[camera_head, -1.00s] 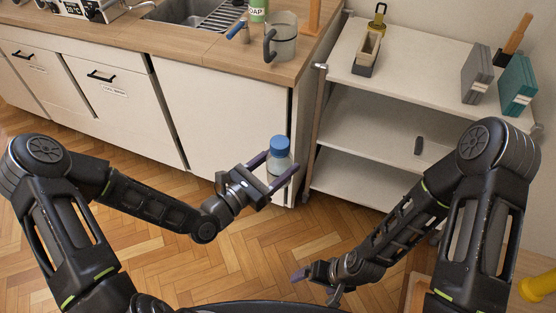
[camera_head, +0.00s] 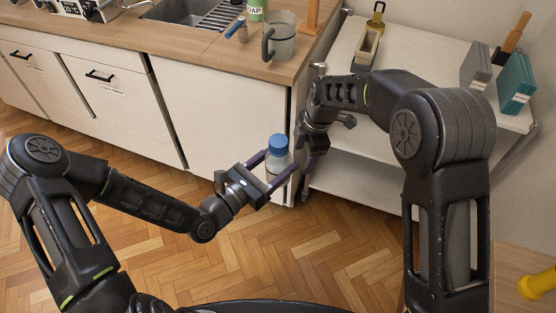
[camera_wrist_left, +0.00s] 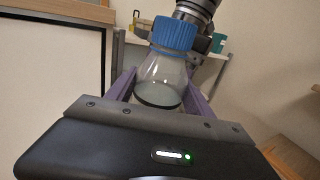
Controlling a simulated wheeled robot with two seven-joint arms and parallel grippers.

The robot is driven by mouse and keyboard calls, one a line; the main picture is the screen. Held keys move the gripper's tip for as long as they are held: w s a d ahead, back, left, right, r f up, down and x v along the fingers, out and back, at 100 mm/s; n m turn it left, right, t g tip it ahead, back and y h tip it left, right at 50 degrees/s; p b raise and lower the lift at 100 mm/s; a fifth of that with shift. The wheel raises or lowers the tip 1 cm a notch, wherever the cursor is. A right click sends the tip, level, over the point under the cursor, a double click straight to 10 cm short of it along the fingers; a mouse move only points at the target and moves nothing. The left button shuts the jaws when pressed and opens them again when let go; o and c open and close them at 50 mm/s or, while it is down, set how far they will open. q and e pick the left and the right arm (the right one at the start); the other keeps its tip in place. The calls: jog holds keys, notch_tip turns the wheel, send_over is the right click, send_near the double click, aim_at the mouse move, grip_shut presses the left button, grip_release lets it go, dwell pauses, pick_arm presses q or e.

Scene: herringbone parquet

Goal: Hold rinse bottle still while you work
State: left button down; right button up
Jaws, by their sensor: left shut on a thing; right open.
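The rinse bottle (camera_head: 277,162) is clear with a blue cap and stands upright between the purple fingers of my left gripper (camera_head: 279,170), which is shut on it in the air in front of the counter. The left wrist view shows the bottle (camera_wrist_left: 162,78) close up, with its blue cap and a dark band low in the glass. My right gripper (camera_head: 307,180) is open, pointing down just right of the bottle, apart from it as far as I can tell. Part of my right arm shows behind the cap in the left wrist view.
The counter (camera_head: 225,55) carries a sink, a clear jug (camera_head: 281,38) and a green soap bottle (camera_head: 257,8). A white shelf unit (camera_head: 345,60) stands behind my right arm, with binders (camera_head: 517,84) on top. Parquet floor lies open below the bottle.

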aim_at(279, 141)
jog(key=s+a+r+n, duration=0.2)
jog(key=r+n, duration=0.1)
jog(key=r, duration=0.4)
jog(key=s+a+r+n+h, duration=0.1)
jog(key=s+a+r+n, duration=0.1)
jog(key=r+n, duration=0.2)
jog(key=s+a+r+n, duration=0.2)
jog(key=r+n, duration=0.1)
jog(key=r, duration=0.7)
jog(key=shift+s+a+r+n+g+h, duration=0.15)
jog(key=shift+s+a+n+g+h, duration=0.1)
jog(key=shift+n+g+h, duration=0.15)
jog(key=shift+f, duration=0.2)
jog(key=shift+d+f, duration=0.15)
jog(key=shift+f, duration=3.75)
jog(key=shift+c, duration=0.3)
